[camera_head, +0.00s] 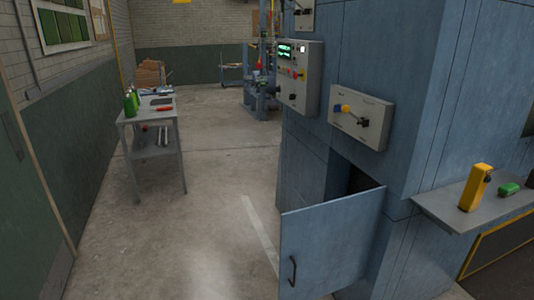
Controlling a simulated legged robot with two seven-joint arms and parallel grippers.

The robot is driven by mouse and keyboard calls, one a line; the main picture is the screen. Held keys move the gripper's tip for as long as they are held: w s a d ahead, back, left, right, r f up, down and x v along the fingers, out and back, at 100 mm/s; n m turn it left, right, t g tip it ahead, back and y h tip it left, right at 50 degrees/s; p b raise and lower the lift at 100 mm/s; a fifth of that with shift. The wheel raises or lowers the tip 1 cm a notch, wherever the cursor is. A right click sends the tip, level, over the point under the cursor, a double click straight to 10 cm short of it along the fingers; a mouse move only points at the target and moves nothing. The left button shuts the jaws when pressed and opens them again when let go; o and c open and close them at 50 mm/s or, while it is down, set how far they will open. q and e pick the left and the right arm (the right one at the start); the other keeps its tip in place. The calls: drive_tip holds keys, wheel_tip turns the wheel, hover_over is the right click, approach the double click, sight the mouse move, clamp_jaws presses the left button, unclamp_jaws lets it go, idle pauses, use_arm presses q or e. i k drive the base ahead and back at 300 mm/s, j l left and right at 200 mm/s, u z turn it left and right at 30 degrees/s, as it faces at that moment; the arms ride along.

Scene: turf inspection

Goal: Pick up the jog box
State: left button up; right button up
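A yellow upright handheld box (475,188) with a dark part on its side stands on a grey shelf (450,222) at the right. It looks like the jog box, though I cannot read any label on it. A small green object (509,189) lies on the same shelf, right of the yellow box. Neither of my grippers shows in the head view.
A blue cabinet (445,85) fills the right side, with grey control panels (361,117) on it. Its low door (330,242) stands open into the aisle. A grey workbench (150,112) with bottles stands at left. The concrete floor between is clear.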

sight(476, 186)
drive_tip(key=z, duration=1.5)
drive_tip(key=i+l+u, duration=0.1)
drive_tip(key=u, duration=0.35)
drive_tip(key=i+l+u, duration=0.2)
drive_tip(key=u, duration=0.25)
drive_tip(key=i+l+u, duration=0.15)
drive_tip(key=u, duration=0.3)
drive_tip(key=k+l, duration=0.05)
drive_tip(key=l, duration=0.05)
